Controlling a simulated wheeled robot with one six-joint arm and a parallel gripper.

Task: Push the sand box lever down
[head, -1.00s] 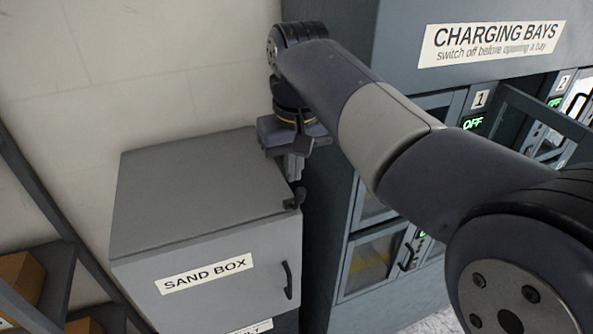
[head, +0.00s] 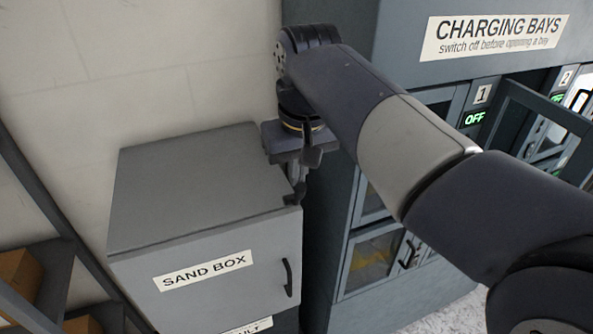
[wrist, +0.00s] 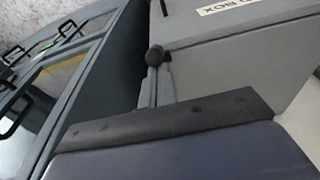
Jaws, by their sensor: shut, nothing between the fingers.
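The grey sand box (head: 190,195) has a labelled front door with a dark handle; it also shows in the wrist view (wrist: 225,62). Its small dark lever (head: 293,199) is at the top right front edge, partly hidden by my gripper in the head view. In the wrist view the lever's round dark knob (wrist: 154,55) is right at my fingertips. My gripper (head: 299,178) points down, shut and empty, just above or against the lever. I cannot tell whether they touch.
The charging bays cabinet (head: 390,80) stands close on the right, with a door (head: 540,115) standing open. A shelf (head: 40,262) with boxes is at the lower left. A pale wall is behind the sand box.

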